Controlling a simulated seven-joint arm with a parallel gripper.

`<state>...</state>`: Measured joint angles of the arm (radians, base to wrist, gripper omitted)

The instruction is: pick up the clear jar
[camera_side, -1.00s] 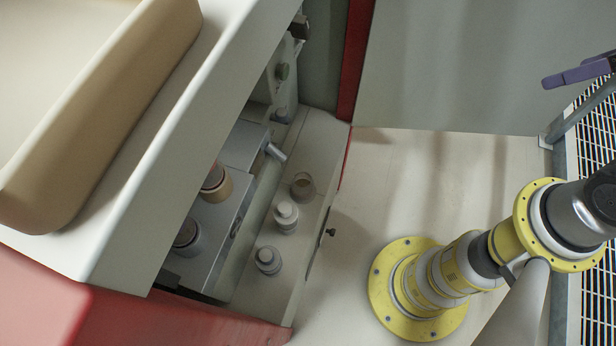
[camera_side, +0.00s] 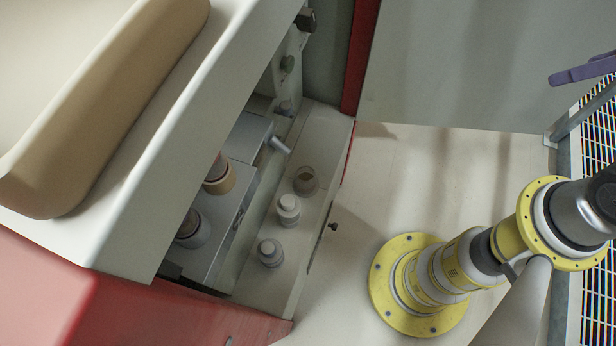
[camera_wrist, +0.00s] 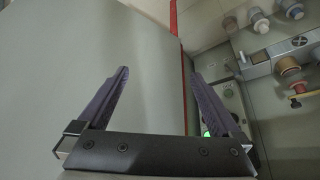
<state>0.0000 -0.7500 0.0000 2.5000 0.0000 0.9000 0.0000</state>
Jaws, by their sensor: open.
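The clear jar (camera_side: 305,180) stands on the machine's ledge in the side view, see-through with a brownish tint. It is the farthest back of a row with two white-capped containers. In the wrist view, what looks like the jar (camera_wrist: 230,22) is small near the top right. My gripper (camera_wrist: 158,73) is open and empty, its two purple fingers spread wide in the wrist view. In the side view one purple finger (camera_side: 583,70) shows at the right edge, far from the jar; the rest is cut off by the frame.
Two white-capped containers (camera_side: 288,209) (camera_side: 270,252) stand close in front of the jar. A machine wall with a metal lever (camera_side: 279,145) is left of the row. A red post (camera_side: 361,60) rises behind. The pale floor (camera_side: 430,180) between ledge and arm is clear.

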